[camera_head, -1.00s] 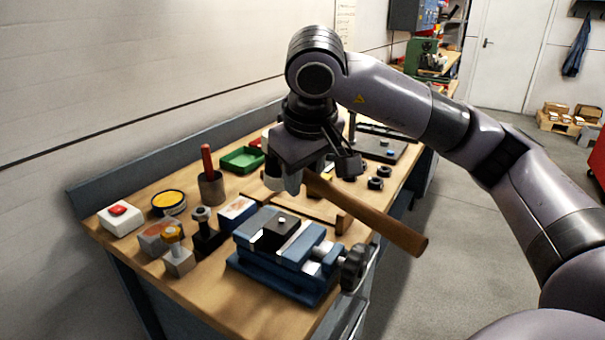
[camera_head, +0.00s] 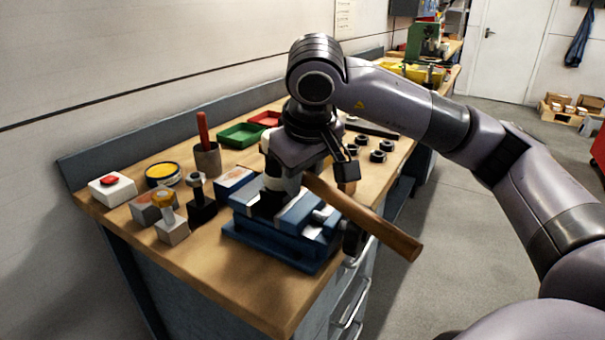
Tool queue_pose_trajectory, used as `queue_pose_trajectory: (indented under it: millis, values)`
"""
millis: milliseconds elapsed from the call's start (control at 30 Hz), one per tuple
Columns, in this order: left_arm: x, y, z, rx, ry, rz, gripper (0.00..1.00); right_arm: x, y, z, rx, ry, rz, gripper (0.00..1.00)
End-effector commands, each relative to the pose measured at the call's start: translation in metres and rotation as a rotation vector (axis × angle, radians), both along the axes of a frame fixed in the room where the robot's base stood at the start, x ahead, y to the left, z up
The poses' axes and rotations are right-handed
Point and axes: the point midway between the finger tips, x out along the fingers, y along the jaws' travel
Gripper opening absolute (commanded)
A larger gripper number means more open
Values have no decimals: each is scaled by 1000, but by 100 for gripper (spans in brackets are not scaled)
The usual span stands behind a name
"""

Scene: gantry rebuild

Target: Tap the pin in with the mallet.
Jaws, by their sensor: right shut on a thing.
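My right gripper (camera_head: 314,174) is shut on the mallet and stands over the vise. The mallet's wooden handle (camera_head: 375,223) slants down to the right past the vise. Its pale head (camera_head: 285,180) is low over the dark block (camera_head: 271,206) clamped in the blue vise (camera_head: 270,247). The head and gripper hide the pin and most of the block's top, so I cannot tell whether the head touches the pin. My left gripper is not in view.
Left of the vise stand a red-button box (camera_head: 110,187), a yellow-topped tin (camera_head: 163,174), a cup with a red handle (camera_head: 206,158) and small fixtures. Green (camera_head: 241,134) and red trays lie behind. Several dark rings (camera_head: 378,156) lie at right.

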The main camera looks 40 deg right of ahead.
Motion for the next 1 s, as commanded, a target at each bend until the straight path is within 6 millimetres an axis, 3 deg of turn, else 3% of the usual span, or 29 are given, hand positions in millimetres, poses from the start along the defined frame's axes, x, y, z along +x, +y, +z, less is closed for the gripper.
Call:
queue_pose_trajectory:
  millis: [167,633,1000]
  values:
    - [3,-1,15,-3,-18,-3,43,-3,1,3,-4,23,5,0]
    - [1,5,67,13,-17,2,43,-2,1,83,-2,14,3,0]
    - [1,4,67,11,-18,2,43,-2,1,82,-2,17,3,0]
